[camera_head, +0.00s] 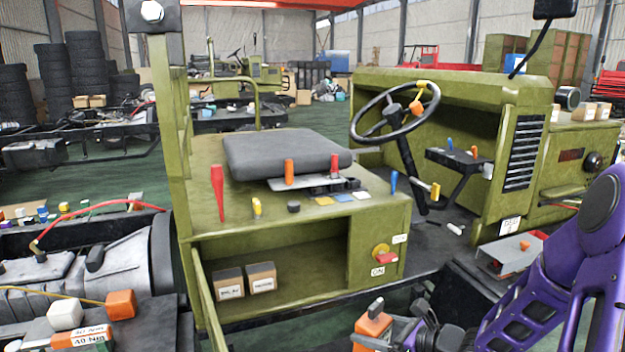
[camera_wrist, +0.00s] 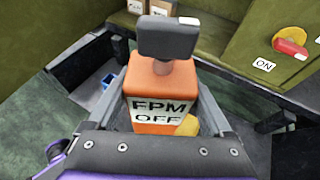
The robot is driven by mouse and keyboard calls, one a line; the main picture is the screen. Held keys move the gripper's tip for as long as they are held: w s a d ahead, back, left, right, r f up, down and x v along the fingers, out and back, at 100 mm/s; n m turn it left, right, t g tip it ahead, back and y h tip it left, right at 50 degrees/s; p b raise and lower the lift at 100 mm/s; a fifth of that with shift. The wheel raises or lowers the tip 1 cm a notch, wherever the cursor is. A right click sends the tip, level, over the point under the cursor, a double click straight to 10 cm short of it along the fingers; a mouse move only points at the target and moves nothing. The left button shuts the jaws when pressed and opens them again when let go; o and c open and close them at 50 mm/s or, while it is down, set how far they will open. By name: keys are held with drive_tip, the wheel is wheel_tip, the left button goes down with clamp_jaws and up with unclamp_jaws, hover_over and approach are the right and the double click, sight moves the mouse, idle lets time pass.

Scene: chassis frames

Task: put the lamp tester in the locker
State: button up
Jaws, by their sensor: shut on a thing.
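My gripper (camera_wrist: 163,90) is shut on an orange block with a dark grey head on a short stem. Its white label reads roughly "FPM OFF"; no marking names it as the lamp tester. The orange block (camera_wrist: 150,126) stands between the two fingers in the wrist view. In the head view the orange block (camera_head: 372,326) is at the bottom, in front of and below the olive seat box. The locker appears to be the open compartment (camera_head: 315,270) under the seat. Two small labelled cartons (camera_head: 245,281) stand in its left part. Its front is open, with a slanted panel edge at left.
A red and yellow switch (camera_head: 382,254) juts from the box front, right of the opening. Loose tools and the seat cushion (camera_head: 285,152) are on top. An engine (camera_head: 90,265) stands at left. The compartment floor right of the cartons is clear.

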drive_tip(key=shift+m+t+h, duration=0.6)
drive_tip(key=shift+m+h, duration=0.2)
drive_tip(key=shift+s+d+f+m+t+h, duration=0.15)
drive_tip(key=shift+d+f+m+t+h, duration=0.15)
drive_tip(key=shift+m+h, duration=0.2)
drive_tip(key=shift+s+d+f+m+t+h, duration=0.1)
drive_tip(key=shift+s+d+m+t+h, duration=0.1)
drive_tip(key=shift+m+t+h, duration=0.25)
drive_tip(key=shift+w+a, duration=0.1)
